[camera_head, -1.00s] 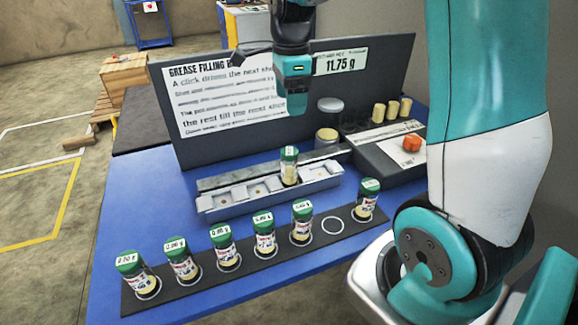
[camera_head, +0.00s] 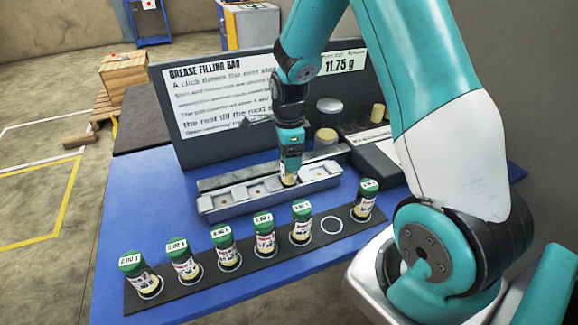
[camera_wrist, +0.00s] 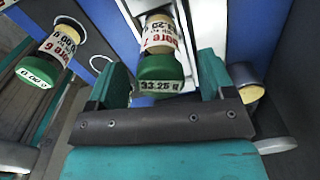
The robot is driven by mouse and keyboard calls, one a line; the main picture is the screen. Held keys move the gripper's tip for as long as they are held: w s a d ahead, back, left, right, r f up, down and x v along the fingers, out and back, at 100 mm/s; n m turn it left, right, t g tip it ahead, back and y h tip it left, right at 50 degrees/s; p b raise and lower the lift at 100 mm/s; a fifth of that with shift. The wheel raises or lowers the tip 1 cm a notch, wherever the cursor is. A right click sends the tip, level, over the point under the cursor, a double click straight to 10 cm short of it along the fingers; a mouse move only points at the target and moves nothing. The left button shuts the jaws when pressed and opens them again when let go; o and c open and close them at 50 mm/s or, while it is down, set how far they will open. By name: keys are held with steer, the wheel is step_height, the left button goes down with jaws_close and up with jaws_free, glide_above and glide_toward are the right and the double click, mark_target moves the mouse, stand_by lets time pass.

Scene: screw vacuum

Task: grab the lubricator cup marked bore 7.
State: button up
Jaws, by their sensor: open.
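A lubricator cup (camera_head: 289,182) with pale contents stands in the grey slotted tray (camera_head: 208,205), mostly hidden by my gripper (camera_head: 289,170) in the head view. Several other green-capped cups (camera_head: 226,248) stand in a row on the black strip (camera_head: 180,292). One of them (camera_wrist: 52,50) in the wrist view seems to read Bore 6.
One ring (camera_head: 331,226) on the strip is empty, left of the rightmost cup (camera_head: 366,200). A sign panel (camera_head: 222,105) stands behind the tray. Jars (camera_head: 327,137) stand at the back right. The blue table (camera_head: 135,205) is clear at left.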

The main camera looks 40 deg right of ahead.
step_height(320, 180, down, 2)
steer(key=shift+f, duration=0.1)
steer(key=c, duration=1.1)
